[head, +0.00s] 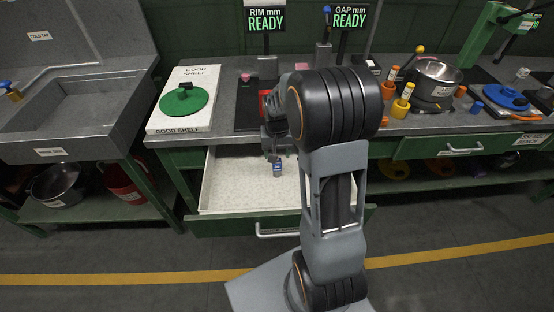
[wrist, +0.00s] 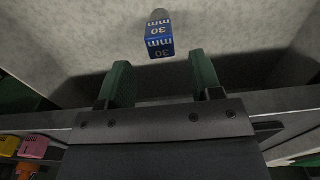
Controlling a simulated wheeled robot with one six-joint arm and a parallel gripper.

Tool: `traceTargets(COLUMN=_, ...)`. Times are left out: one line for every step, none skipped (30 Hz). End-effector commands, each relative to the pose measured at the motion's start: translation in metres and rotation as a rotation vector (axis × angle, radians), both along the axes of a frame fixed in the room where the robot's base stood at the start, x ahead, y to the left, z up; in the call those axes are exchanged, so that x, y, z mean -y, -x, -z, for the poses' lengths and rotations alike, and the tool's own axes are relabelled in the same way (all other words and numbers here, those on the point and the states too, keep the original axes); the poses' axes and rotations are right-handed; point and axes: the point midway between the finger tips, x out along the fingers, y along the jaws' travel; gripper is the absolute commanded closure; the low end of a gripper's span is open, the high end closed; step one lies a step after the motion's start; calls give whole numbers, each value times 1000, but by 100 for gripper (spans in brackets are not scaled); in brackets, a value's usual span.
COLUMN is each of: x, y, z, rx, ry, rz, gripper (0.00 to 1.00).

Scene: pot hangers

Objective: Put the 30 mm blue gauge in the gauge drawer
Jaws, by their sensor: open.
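The 30 mm blue gauge (head: 277,168) is in the open gauge drawer (head: 225,185), on its pale floor and seemingly upright. In the wrist view its blue block (wrist: 160,38) reads "30 mm", with a grey part behind it. My gripper (head: 275,146) is above the drawer near its back edge, close to the gauge. In the wrist view my gripper's green fingers (wrist: 162,80) are apart with nothing between them. The gauge shows beyond the fingertips, and I see no contact.
A green-lidded white board (head: 183,125) marked "GOOD SHELF" lies on the counter at left. Orange and yellow gauges (head: 400,104) and a steel pot (head: 435,80) stand at right. The drawer floor around the gauge is clear. Pink and yellow blocks (wrist: 34,147) show in the wrist view.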

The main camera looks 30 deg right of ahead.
Motion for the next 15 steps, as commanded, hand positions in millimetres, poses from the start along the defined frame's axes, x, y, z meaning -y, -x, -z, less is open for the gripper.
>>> traceTargets(x=0, y=-1, z=-12, rx=4, ry=1, rz=0, gripper=41)
traceTargets(x=0, y=-1, z=-17, rx=4, ry=1, rz=0, gripper=41)
traceTargets(x=0, y=-1, z=-23, rx=4, ry=1, rz=0, gripper=41)
traceTargets(x=0, y=-1, z=-28, rx=4, ry=1, rz=0, gripper=41)
traceTargets(x=0, y=-1, z=-32, rx=4, ry=1, rz=0, gripper=41)
traceTargets(x=0, y=-1, z=-36, rx=2, ry=1, rz=0, gripper=41)
traceTargets(x=0, y=-1, z=-40, rx=2, ry=1, rz=0, gripper=41)
traceTargets(x=0, y=-1, z=-43, rx=3, ry=1, rz=0, gripper=41)
traceTargets(x=0, y=-1, z=-46, rx=2, ry=1, rz=0, gripper=41)
traceTargets(x=0, y=0, z=-49, rx=2, ry=1, rz=-1, gripper=41)
traceTargets(x=-1, y=0, z=-51, rx=3, ry=0, rz=-3, gripper=41)
traceTargets(x=-3, y=2, z=-55, rx=7, ry=2, rz=-8, gripper=41)
traceTargets(x=-5, y=4, z=-59, rx=12, ry=3, rz=-15, gripper=41)
traceTargets(x=-8, y=7, z=-63, rx=19, ry=4, rz=-24, gripper=41)
traceTargets(x=-13, y=13, z=-69, rx=30, ry=6, rz=-42, gripper=41)
